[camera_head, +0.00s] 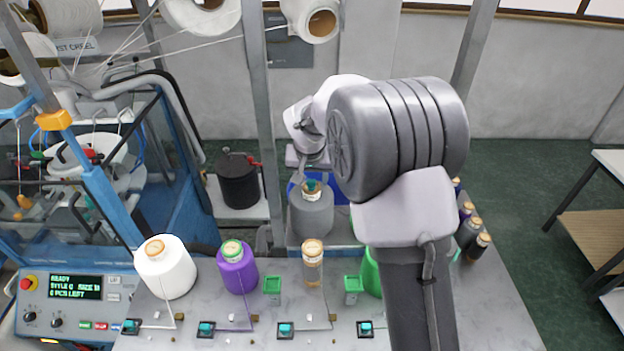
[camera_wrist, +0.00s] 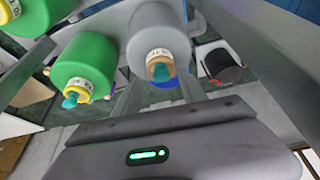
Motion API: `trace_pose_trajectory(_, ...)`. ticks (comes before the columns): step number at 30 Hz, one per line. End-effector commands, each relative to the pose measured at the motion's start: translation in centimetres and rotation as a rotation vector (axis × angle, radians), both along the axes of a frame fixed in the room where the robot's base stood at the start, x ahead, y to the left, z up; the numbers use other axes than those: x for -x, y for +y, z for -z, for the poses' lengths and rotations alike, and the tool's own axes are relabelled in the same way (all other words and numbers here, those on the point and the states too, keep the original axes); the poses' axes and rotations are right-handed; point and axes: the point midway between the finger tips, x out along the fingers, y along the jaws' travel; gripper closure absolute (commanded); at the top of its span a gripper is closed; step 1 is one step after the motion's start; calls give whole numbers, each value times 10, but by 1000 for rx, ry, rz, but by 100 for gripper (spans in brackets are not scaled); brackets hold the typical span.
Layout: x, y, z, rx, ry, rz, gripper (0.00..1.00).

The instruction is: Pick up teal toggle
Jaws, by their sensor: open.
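Several teal toggles on small black bases stand in a row along the front of the grey table, at far left (camera_head: 132,326), left (camera_head: 206,328), middle (camera_head: 285,329) and right (camera_head: 366,328). A small teal piece (camera_head: 312,186) also sits at the top of the grey yarn cone (camera_head: 312,215). In the wrist view a teal piece shows at that cone's tip (camera_wrist: 160,72), and another at the tip of a green cone (camera_wrist: 70,100). My gripper (camera_head: 311,174) is open above the grey cone, well behind the row of toggles. Its fingertips are hard to make out.
White (camera_head: 167,270), purple (camera_head: 238,268) and tan (camera_head: 312,265) cones stand behind the toggles, with green holders (camera_head: 272,288) between. A black pot (camera_head: 238,180) stands at the back. Dark spools (camera_head: 468,232) line the right edge. My arm hides part of the table.

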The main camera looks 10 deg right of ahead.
Motion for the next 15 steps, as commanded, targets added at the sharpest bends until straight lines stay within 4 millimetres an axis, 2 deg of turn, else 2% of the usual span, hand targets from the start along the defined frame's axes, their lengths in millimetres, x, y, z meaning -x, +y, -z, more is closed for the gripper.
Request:
trace_pose_trajectory(3, -4, -1, 10, 0, 1, 0, 51)
trace_pose_trajectory(9, -4, -1, 12, 0, 0, 0, 53)
trace_pose_trajectory(15, -4, -1, 12, 0, 0, 0, 92)
